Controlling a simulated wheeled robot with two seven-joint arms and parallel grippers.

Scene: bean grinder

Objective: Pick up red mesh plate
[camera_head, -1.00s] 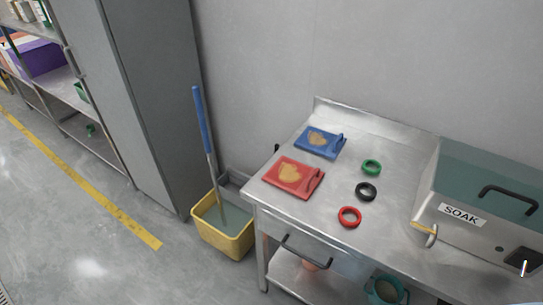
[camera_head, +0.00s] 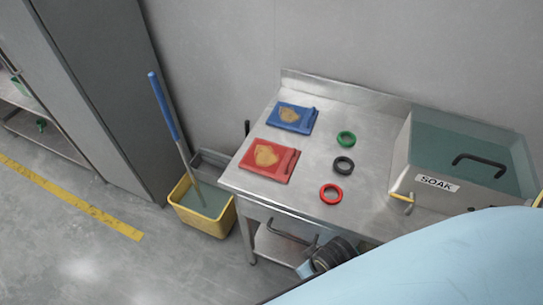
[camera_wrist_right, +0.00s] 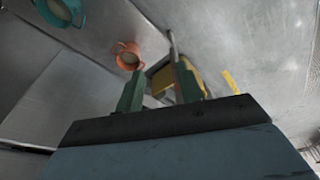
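The red plate (camera_head: 270,161) lies flat on the steel table near its left front edge, with a tan patch on its top and a raised strip along its right side. In the right wrist view my right gripper (camera_wrist_right: 156,83) has its two green fingers apart, with nothing held between them. The red plate cannot be made out in that view. My right gripper's fingers cannot be made out in the head view, where a large pale blue part of my arm covers the lower right. My left gripper is not in view.
A blue plate (camera_head: 292,117) lies behind the red one. Green (camera_head: 346,138), black (camera_head: 344,165) and red (camera_head: 330,194) rings lie to the right, before the SOAK tank (camera_head: 437,183). A yellow bucket (camera_head: 205,222) with a mop stands left of the table (camera_head: 300,203).

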